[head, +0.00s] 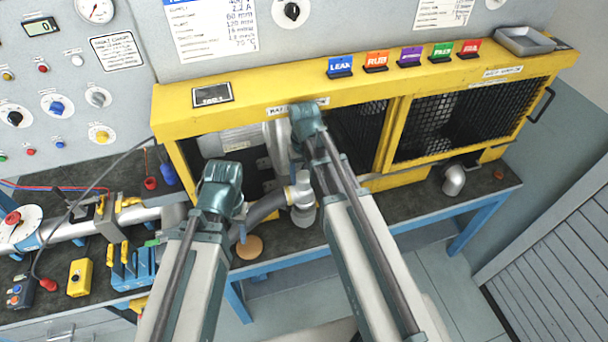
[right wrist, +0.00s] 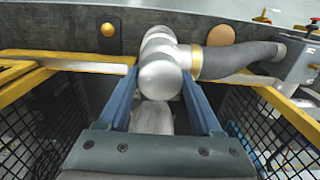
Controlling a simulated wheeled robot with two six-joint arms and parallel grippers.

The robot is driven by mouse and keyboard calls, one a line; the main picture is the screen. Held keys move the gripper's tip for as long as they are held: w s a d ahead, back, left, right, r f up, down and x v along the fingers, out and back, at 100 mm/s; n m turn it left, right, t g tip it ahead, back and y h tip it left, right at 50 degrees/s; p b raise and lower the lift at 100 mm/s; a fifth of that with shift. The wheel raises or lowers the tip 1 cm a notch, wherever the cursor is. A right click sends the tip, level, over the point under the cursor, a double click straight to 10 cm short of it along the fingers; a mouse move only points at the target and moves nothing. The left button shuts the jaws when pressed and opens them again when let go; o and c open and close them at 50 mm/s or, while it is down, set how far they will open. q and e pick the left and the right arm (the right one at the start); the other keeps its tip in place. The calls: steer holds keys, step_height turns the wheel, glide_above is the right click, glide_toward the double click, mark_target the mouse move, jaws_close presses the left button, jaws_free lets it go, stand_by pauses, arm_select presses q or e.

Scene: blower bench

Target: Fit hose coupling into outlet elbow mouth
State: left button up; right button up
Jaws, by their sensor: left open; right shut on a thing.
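In the head view the silver outlet elbow (head: 303,213) stands at the front of the yellow cage. It is large in the right wrist view (right wrist: 160,78). The hose coupling (head: 291,194), a brass-coloured ring on the end of the grey hose (head: 266,207), meets the elbow's side; the ring also shows in the right wrist view (right wrist: 196,62). How deep it sits I cannot tell. My right gripper (right wrist: 162,92) is shut on the outlet elbow, its blue fingers either side. My left gripper (head: 238,222) is open beside the hose, its fingers mostly hidden by its body.
The yellow cage (head: 228,108) with mesh doors stands behind my arms. A cork-coloured disc (head: 248,246) lies near the bench's front edge. Yellow and blue blocks (head: 135,263) crowd the left bench.

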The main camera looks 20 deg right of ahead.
steer(key=shift+f+b, duration=1.6)
stand_by(1.2)
steer(key=o, duration=1.5)
steer(key=shift+c, duration=0.2)
steer(key=shift+r, duration=0.1)
step_height(320, 180, up, 14)
steer(key=p, duration=1.4)
steer(key=shift+f, duration=0.25)
steer(key=s+a+f+n+b, duration=0.1)
steer(key=s+a+f+b, duration=0.2)
steer(key=f+b, duration=0.4)
steer(key=s+a+f+n+b, duration=0.1)
steer(key=s+a+f+b, duration=0.3)
steer(key=s+f+b, duration=0.2)
steer(key=s+a+f+n+h+b, duration=0.1)
steer(key=s+a+f+b, duration=0.2)
steer(key=f+b, duration=0.6)
steer(key=shift+s+a, duration=0.25)
steer(key=shift+s, duration=0.95)
